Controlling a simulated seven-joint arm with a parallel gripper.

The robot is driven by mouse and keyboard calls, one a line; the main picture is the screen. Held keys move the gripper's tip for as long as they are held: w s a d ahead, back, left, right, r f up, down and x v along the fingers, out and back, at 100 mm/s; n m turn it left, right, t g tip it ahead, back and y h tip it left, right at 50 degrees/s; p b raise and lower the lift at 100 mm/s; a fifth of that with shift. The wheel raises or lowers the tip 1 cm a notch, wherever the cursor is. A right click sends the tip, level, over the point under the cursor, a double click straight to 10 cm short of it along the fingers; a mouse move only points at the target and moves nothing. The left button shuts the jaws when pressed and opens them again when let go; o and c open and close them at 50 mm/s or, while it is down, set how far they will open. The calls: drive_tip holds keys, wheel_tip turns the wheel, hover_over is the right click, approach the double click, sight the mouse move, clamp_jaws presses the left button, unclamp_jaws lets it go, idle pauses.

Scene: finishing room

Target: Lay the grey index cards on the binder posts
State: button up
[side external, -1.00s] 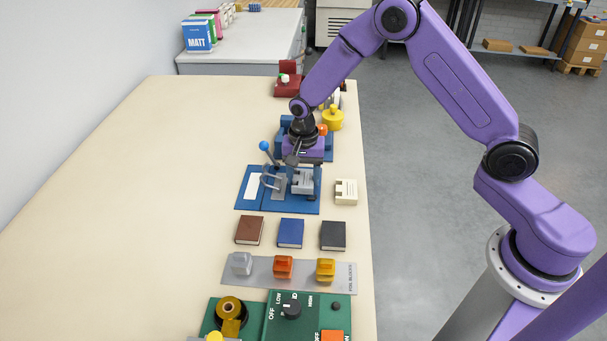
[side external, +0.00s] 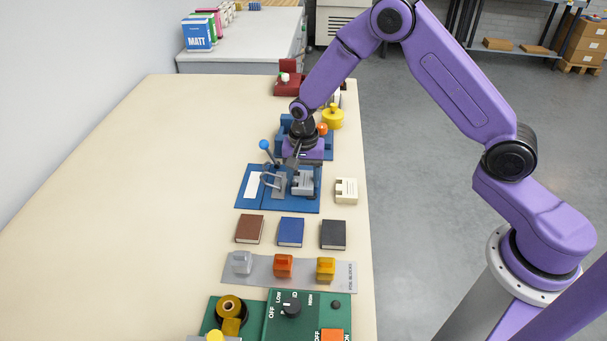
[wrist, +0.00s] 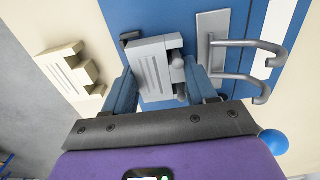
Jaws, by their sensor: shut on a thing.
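The grey index cards (side external: 303,182) are a pale grey ribbed block over the right part of the blue binder (side external: 250,202). In the wrist view the grey cards (wrist: 152,68) lie between the two blue fingers of my gripper (wrist: 160,72), which is shut on them. In the side view my gripper (side external: 298,165) is partly hidden behind its own wrist. The bent metal binder posts (wrist: 245,58) stand beside the cards, apart from the fingers; they also show in the side view (side external: 273,182). I cannot tell whether the cards touch the binder.
A cream card block (side external: 346,191) sits right of the binder. Brown (side external: 249,229), blue (side external: 291,232) and black (side external: 333,235) books lie in front. A grey strip (side external: 345,277) with coloured blocks and a green panel (side external: 258,310) are nearer. The table's left side is clear.

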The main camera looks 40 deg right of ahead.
sight(303, 180)
drive_tip(key=shift+f, duration=0.15)
drive_tip(key=o, duration=0.7)
wheel_tip(303, 180, up, 11)
idle(1.1)
drive_tip(key=s+a+r+n, duration=0.2)
drive_tip(key=s+r+n, duration=0.35)
drive_tip(key=s, duration=0.45)
drive_tip(key=s+d+r+n, duration=0.1)
drive_tip(key=s+d+n, duration=0.2)
drive_tip(key=s+n, duration=0.5)
drive_tip(key=s+d+r+n, duration=0.1)
drive_tip(key=s+d+n, duration=0.2)
drive_tip(key=s+n, duration=0.5)
drive_tip(key=s, duration=0.8)
drive_tip(key=shift+d+r, duration=0.3)
drive_tip(key=shift+r, duration=0.05)
